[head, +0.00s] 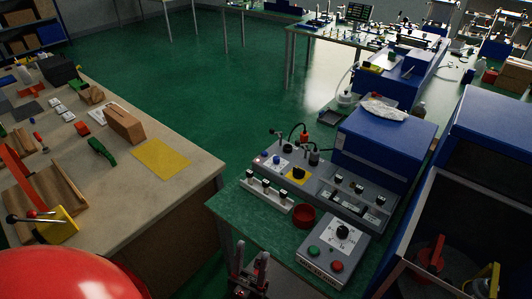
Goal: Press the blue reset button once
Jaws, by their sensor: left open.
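A small blue button (277,160) shows near the left end of a grey control panel (322,190) on the green bench. It is tiny in the head view, and I cannot read any label beside it. My left gripper (250,268) is at the bottom centre, by the bench's near edge. It is open and well apart from the blue button, which lies farther back. Nothing shows between its fingers. My right gripper is not in view.
A grey box (333,248) with a black knob, a green button and a red button stands at the bench front. A red cup (304,216) stands behind it. A terminal strip (266,195) lies before the panel. A blue press housing (383,143) stands behind. The bench's left front corner is bare.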

